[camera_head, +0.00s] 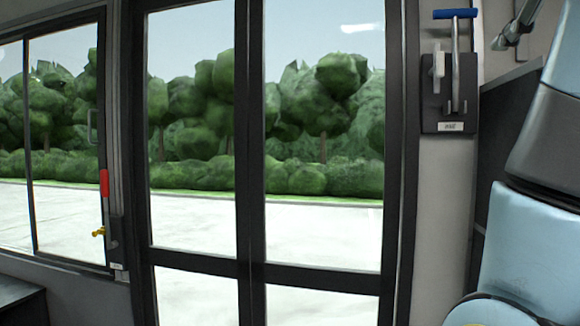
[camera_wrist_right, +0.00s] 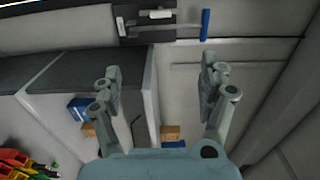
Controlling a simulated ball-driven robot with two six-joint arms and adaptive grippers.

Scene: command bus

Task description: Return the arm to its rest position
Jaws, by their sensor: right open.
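My right arm (camera_head: 518,245) stands along the right edge of the head view, with pale blue links and a dark joint. In the right wrist view my right gripper (camera_wrist_right: 162,70) has its two grey fingers wide apart, with nothing between them. A dark wall panel (camera_head: 449,105) holds a metal lever with a blue handle (camera_head: 455,14), which stands up at the top. The panel also shows in the right wrist view (camera_wrist_right: 132,28), beyond the fingertips and apart from them. My left arm and gripper are out of view.
Glazed doors (camera_head: 250,160) fill the middle of the head view. A red handle (camera_head: 104,182) is on the left frame. A dark-topped cabinet (camera_wrist_right: 50,75) lies left in the wrist view. Blue (camera_wrist_right: 79,108) and brown boxes (camera_wrist_right: 170,132) and coloured items (camera_wrist_right: 22,162) lie lower down.

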